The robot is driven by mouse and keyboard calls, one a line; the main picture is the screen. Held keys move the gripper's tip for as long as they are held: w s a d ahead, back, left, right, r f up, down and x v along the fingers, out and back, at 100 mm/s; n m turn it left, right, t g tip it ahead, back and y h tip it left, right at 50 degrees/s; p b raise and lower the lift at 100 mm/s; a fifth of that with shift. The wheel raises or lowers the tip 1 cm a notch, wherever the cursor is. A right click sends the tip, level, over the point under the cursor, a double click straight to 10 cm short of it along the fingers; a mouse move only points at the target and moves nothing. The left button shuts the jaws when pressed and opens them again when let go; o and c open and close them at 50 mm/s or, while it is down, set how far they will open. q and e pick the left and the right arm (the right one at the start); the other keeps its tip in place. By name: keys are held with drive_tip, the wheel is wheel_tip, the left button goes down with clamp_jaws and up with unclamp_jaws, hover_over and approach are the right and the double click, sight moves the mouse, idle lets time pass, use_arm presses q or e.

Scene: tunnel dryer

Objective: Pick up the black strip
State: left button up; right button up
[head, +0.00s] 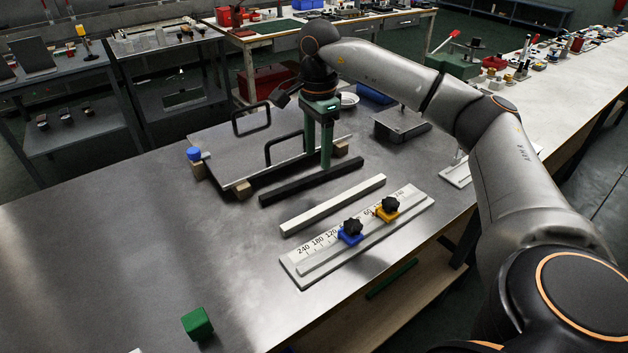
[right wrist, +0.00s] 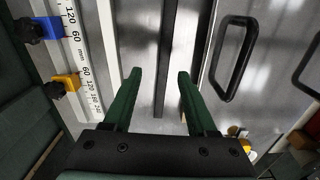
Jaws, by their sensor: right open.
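The black strip (head: 312,181) lies flat on the metal table, between a pale strip and a raised plate with handles. In the right wrist view the black strip (right wrist: 164,60) runs lengthwise between my fingers. My right gripper (head: 318,162) is open, with its green fingers pointing down close to the strip's far side in the head view. It also shows in the right wrist view (right wrist: 159,73), one finger on each side of the strip, holding nothing. I cannot tell the height of the fingertips above the table. My left gripper is not in view.
The pale strip (head: 333,205) lies parallel in front. The handled plate (head: 222,148) rests on wooden blocks behind. A green cube (head: 197,323) sits front left; the left tabletop is clear.

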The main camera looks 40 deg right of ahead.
sight(315, 176)
drive_tip(key=shift+w+f+b, duration=0.15)
drive_tip(key=shift+f, duration=1.35)
drive_tip(key=shift+w+f+b, duration=0.15)
drive_tip(key=shift+f, duration=1.35)
clamp_jaws()
